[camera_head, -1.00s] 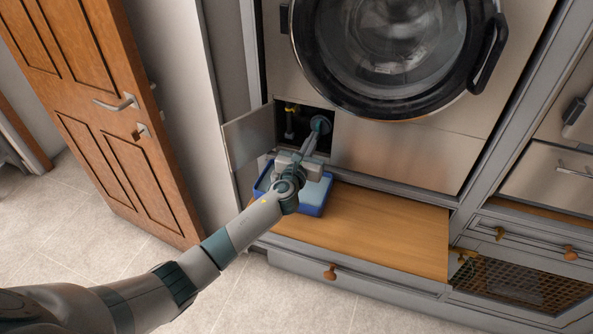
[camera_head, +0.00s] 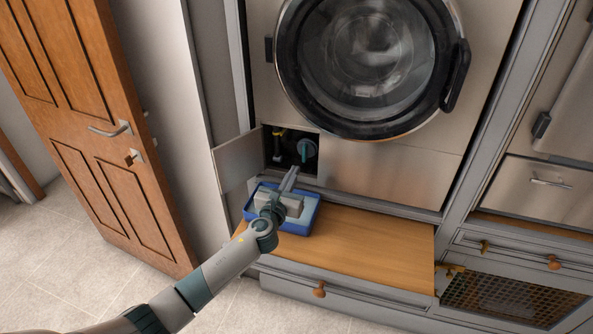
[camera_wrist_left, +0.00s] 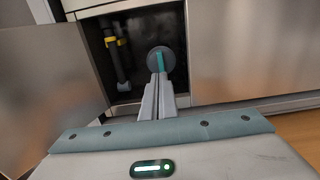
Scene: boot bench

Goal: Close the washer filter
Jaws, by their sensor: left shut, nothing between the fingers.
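The washer filter (camera_head: 305,149) is a round grey cap with a teal grip bar, set in the open recess low on the washer front. It also shows in the left wrist view (camera_wrist_left: 161,61), its bar close to upright. My left gripper (camera_head: 292,170) is shut and empty, just in front of and below the filter, apart from it in the head view. In the left wrist view its fingertips (camera_wrist_left: 157,78) overlap the lower part of the cap. The recess's small metal flap (camera_head: 238,160) stands open to the left. My right gripper is not in view.
A blue tray (camera_head: 313,214) sits under my left gripper on the wooden shelf (camera_head: 380,254). A yellow-marked hose (camera_wrist_left: 117,45) hangs left of the filter. The round washer door (camera_head: 283,60) is above. A brown door (camera_head: 90,120) stands at left.

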